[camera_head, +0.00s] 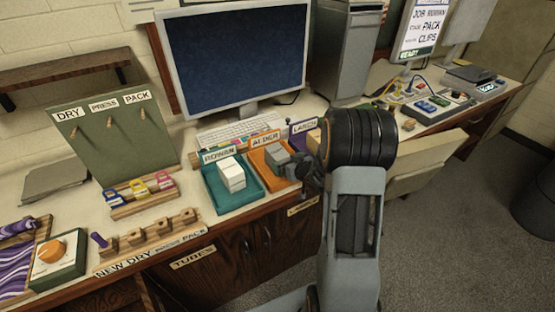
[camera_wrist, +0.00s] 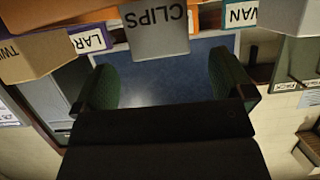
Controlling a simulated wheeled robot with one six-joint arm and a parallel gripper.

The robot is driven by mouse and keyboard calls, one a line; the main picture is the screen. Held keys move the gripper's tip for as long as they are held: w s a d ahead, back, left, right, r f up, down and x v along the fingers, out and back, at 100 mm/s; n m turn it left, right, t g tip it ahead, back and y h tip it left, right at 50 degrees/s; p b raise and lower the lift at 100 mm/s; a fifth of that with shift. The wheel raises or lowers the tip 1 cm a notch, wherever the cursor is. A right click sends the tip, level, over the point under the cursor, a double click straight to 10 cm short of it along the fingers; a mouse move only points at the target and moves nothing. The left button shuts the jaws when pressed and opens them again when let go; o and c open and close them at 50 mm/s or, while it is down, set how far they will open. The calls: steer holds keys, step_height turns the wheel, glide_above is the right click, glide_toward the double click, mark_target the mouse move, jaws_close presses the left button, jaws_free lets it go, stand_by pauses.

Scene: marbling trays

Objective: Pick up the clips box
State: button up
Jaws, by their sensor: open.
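The clips box is a grey box marked CLIPS (camera_wrist: 155,38), upside down at the top middle of the wrist view. In the head view a grey box (camera_head: 276,157) sits in the orange tray (camera_head: 262,172), which fits it. My gripper (camera_wrist: 166,82) is open, with its two green-padded fingers spread below the box in the wrist view. Nothing shows between the fingers but the dark monitor behind. In the head view my gripper (camera_head: 311,172) is at the right side of the orange tray, partly hidden by my own arm. The box appears just ahead of the fingertips; contact cannot be told.
A teal ROWAN tray (camera_head: 216,204) with a white box (camera_head: 231,175) stands left of the orange tray. A purple LARCH tray (camera_head: 300,141) is behind right; a TWINE box (camera_wrist: 40,52) shows nearby. The monitor (camera_head: 235,60) and keyboard (camera_head: 238,131) stand behind.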

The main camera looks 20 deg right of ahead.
mark_target(284, 159)
steer(key=shift+p+x, duration=0.7)
steer(key=shift+x, duration=2)
steer(key=shift+c, duration=0.2)
steer(key=c, duration=1)
steer(key=shift+c, duration=0.4)
steer(key=shift+r, duration=0.15)
